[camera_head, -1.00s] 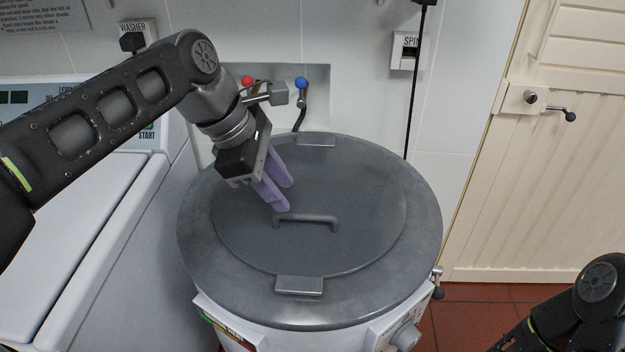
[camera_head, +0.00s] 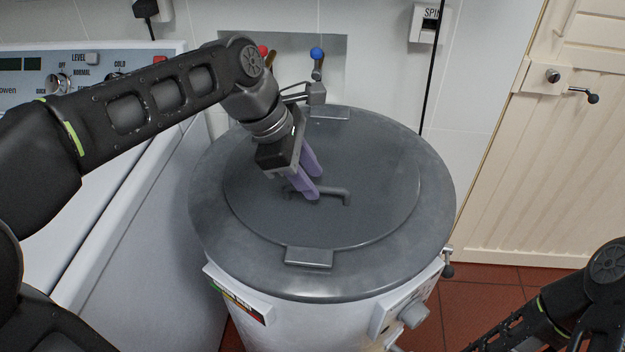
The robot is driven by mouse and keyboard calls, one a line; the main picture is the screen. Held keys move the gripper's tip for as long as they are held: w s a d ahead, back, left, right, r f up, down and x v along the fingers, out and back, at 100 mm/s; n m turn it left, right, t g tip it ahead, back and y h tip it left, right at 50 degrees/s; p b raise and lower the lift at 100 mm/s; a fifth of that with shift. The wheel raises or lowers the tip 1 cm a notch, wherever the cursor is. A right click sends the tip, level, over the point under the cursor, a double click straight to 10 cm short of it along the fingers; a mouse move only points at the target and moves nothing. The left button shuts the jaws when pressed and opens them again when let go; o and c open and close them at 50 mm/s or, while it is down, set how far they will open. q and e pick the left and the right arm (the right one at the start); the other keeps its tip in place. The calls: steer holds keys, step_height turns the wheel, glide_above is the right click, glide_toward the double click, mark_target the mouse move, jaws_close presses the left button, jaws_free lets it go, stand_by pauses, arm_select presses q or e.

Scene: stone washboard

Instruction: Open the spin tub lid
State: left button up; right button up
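The spin tub (camera_head: 290,318) is a white round body under a grey round lid (camera_head: 235,235), which lies flat and closed. A raised inner disc carries a bar handle (camera_head: 338,190) near its middle. My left gripper (camera_head: 314,184) has purple fingers pointing down over the lid, at the left end of the handle, and hides that end. The fingers look apart with nothing between them; whether they touch the handle I cannot tell. My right arm (camera_head: 590,300) shows at the lower right, but its gripper is out of view.
A white washer (camera_head: 150,215) with a control panel stands left of the tub. Red and blue taps (camera_head: 316,54) are in a wall recess behind it. A black cord (camera_head: 433,85) hangs from the SPIN switch. A cream door (camera_head: 540,170) is at right, above red floor tiles.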

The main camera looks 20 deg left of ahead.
arm_select(q)
steer(key=shift+w+d+f, duration=0.2)
steer(key=shift+d+f, duration=0.05)
steer(key=shift+f, duration=0.4)
jaws_close()
stand_by(1.0)
